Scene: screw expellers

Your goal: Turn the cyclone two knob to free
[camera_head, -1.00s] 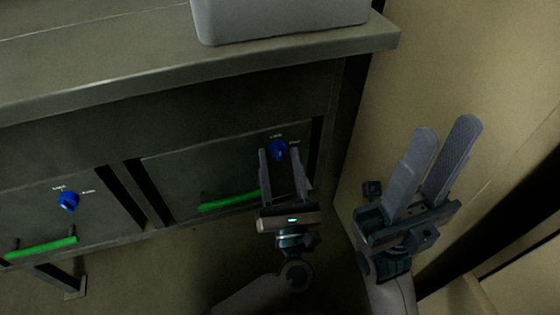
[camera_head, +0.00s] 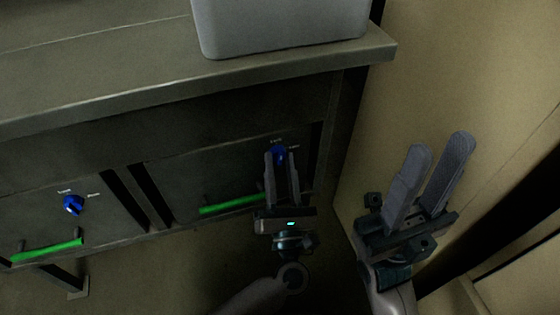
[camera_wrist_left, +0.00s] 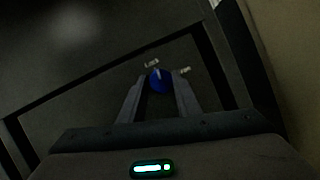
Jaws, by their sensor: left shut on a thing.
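A blue knob (camera_head: 279,152) sits on the right-hand dark panel under the bench, with small white labels above and beside it. My left gripper (camera_head: 281,157) is at this knob, its fingers closed in on either side of it. The knob also shows between the fingertips in the left wrist view (camera_wrist_left: 160,81). A second blue knob (camera_head: 74,205) is on the left-hand panel, with its own white labels, too small to read. My right gripper (camera_head: 440,150) is open and empty, raised to the right of the bench, beside the tan wall.
A green handle (camera_head: 232,204) is on the right-hand panel, left of my left gripper. Another green handle (camera_head: 48,250) is on the left-hand panel. A grey bin (camera_head: 280,28) stands on the bench top (camera_head: 130,75). The tan wall (camera_head: 450,70) bounds the right side.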

